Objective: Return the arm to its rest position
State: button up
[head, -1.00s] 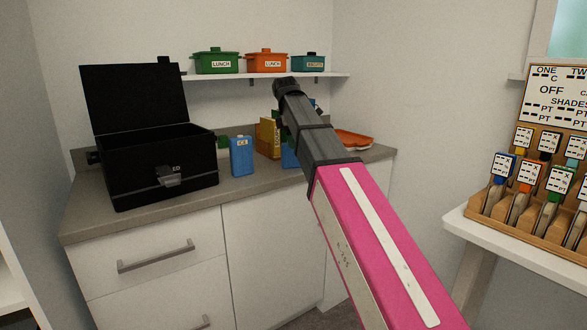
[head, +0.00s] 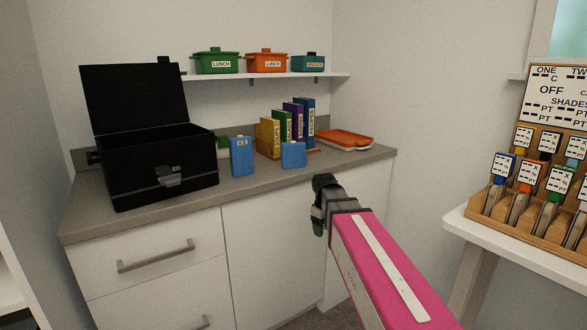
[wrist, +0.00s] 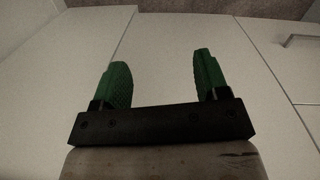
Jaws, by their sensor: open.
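My arm, pink with a white stripe, comes in from the lower right of the head view. My gripper (head: 318,228) is at its far end, below the counter's front edge and in front of the white cabinet doors. In the wrist view the two green fingers of my gripper (wrist: 160,82) stand wide apart with nothing between them. Behind them are white cabinet fronts (wrist: 165,50).
The counter (head: 245,189) holds an open black box (head: 125,178), two blue packs (head: 242,157), upright books (head: 297,125) and an orange tray (head: 345,140). A white table (head: 520,245) with a wooden rack stands right. Floor shows below the cabinets.

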jog(key=s+d+f+m, duration=0.3)
jog(key=s+f, duration=0.3)
jog(key=f, duration=0.2)
jog(key=s+d+f+m, duration=0.4)
jog(key=s+f, duration=0.3)
jog(key=f, duration=0.2)
jog(key=shift+d+m+y, duration=0.2)
jog(key=shift+m+y, duration=0.2)
jog(key=shift+m, duration=0.4)
jog(key=shift+s, duration=0.1)
